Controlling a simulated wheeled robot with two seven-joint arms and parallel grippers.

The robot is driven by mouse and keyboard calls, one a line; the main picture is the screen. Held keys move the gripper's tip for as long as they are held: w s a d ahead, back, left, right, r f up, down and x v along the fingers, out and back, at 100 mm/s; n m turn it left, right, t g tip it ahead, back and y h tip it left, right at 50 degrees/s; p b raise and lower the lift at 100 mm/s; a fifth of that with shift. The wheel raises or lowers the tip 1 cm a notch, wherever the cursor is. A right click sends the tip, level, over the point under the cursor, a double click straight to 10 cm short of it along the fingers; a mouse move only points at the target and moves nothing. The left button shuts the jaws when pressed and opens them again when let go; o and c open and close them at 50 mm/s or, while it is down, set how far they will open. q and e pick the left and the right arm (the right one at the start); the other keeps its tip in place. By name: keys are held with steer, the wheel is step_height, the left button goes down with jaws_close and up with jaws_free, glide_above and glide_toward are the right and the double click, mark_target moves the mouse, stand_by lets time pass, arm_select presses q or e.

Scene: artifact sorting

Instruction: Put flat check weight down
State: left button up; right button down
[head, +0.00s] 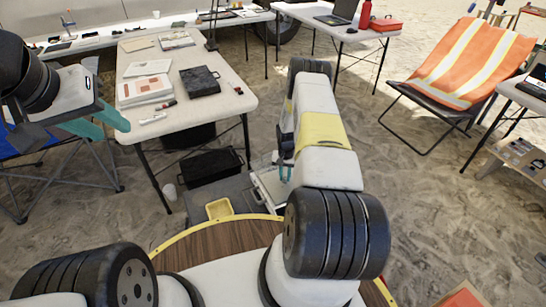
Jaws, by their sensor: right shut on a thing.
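My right gripper (282,158) reaches forward in the middle of the head view, pointing down over a light, shallow tray or case (268,187) on the ground. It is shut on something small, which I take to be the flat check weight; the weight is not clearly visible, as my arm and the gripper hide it. I cannot tell whether it touches the tray. My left gripper (100,124), with teal fingers, is at the left, beside the table's left edge. Its fingers look apart, with nothing seen between them.
A light table (215,112) holds papers, a dark case (202,82) and small tools. Below are a black crate (210,167) and a yellow bin (219,209). An orange folding chair (460,62) stands right. A blue folding chair (55,165) is at left. Sand is open at right.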

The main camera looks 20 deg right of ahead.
steer(key=shift+f, duration=0.4)
steer(key=shift+f, duration=0.1)
steer(key=c, duration=1.3)
jaws_free()
